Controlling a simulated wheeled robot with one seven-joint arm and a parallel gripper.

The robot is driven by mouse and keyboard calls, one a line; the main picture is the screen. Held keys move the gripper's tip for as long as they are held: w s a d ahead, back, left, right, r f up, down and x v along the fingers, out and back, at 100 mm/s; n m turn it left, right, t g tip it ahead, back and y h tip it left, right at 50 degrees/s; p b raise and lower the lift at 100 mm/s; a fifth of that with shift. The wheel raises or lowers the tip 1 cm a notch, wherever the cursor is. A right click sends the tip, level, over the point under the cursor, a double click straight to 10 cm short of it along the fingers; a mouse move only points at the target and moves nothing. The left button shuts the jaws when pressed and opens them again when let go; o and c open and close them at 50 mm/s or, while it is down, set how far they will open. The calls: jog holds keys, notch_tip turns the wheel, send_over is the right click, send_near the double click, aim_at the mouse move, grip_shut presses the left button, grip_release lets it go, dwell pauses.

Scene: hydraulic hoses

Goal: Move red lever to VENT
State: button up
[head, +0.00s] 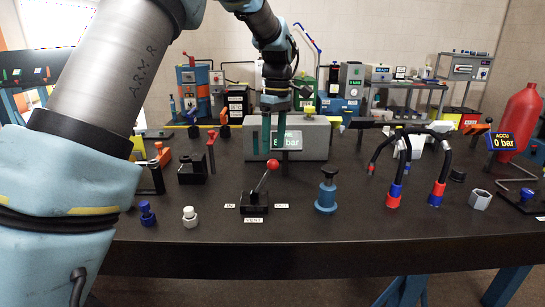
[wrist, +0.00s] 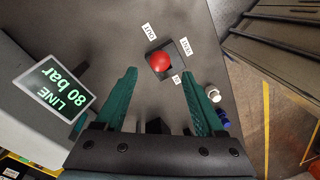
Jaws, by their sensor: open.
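The red lever is a dark stalk with a red ball knob (head: 273,165) on a black base (head: 257,200) on the dark bench. It leans right, toward the right-hand label (head: 281,206). The VENT label (head: 253,220) lies in front of the base, with another label (head: 230,206) at left. In the wrist view the red knob (wrist: 161,61) shows from above, and the VENT label (wrist: 186,46) lies beyond the base. My gripper (head: 274,151) points down, above and behind the knob. Its teal fingers (wrist: 158,72) are apart and empty, and the knob shows between and beyond their tips.
A grey box with an 80 bar display (head: 288,141) stands close behind my gripper. A blue plunger (head: 327,190) stands right of the lever, and a white fitting (head: 190,216) left. Black hoses with red and blue ends (head: 438,193) stand farther right. The bench's front edge is near.

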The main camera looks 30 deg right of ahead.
jog(key=p, duration=0.1)
send_over(265, 177)
jog(key=d, duration=0.2)
jog(key=shift+s+d+f, duration=0.15)
jog(key=shift+f, duration=2.55)
grip_shut()
